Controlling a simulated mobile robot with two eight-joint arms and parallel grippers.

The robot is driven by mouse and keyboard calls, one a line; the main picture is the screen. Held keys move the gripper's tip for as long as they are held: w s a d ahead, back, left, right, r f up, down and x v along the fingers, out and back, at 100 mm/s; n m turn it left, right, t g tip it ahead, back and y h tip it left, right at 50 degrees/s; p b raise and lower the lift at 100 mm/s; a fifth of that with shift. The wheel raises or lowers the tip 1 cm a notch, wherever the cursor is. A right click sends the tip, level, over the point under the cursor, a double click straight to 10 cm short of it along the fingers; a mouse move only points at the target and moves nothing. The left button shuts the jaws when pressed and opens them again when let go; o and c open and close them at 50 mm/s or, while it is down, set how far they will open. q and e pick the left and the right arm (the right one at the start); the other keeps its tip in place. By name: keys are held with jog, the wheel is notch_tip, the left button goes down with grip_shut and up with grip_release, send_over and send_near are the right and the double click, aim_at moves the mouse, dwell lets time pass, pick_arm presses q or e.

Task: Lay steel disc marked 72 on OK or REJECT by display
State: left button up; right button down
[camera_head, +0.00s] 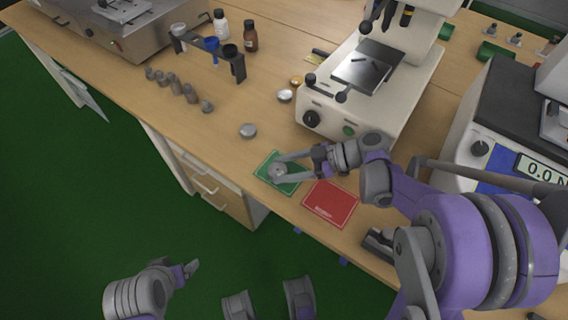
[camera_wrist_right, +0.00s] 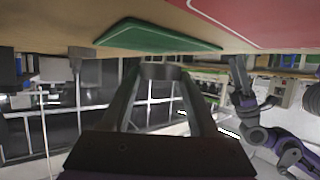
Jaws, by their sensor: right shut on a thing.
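My right gripper (camera_head: 281,172) is shut on a small grey steel disc (camera_head: 277,171), over the green mat (camera_head: 264,176). In the right wrist view the disc (camera_wrist_right: 160,72) sits between the two fingertips, and the green mat (camera_wrist_right: 150,36) is close to it. I cannot tell whether the disc touches the mat, and its marking is not readable. The red mat (camera_head: 331,203), with small white lettering, lies right of the green one. The display (camera_head: 544,169) at the right edge reads 0.0 N. My left gripper (camera_head: 191,268) is low at the left, away from the table; its jaws are unclear.
Another grey disc (camera_head: 248,131) lies on the table behind the green mat. A silver disc (camera_head: 285,96) and a gold one (camera_head: 295,81) lie beside the white instrument (camera_head: 330,105). Several grey weights (camera_head: 175,86), a dark rack (camera_head: 237,68) and bottles (camera_head: 250,36) stand farther back.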

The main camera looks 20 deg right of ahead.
aim_at(284, 170)
jog(key=shift+f, duration=0.4)
jog(key=shift+c, duration=0.3)
grip_release()
notch_tip(284, 170, up, 10)
jog(key=p, duration=0.3)
jog(key=shift+r, duration=0.1)
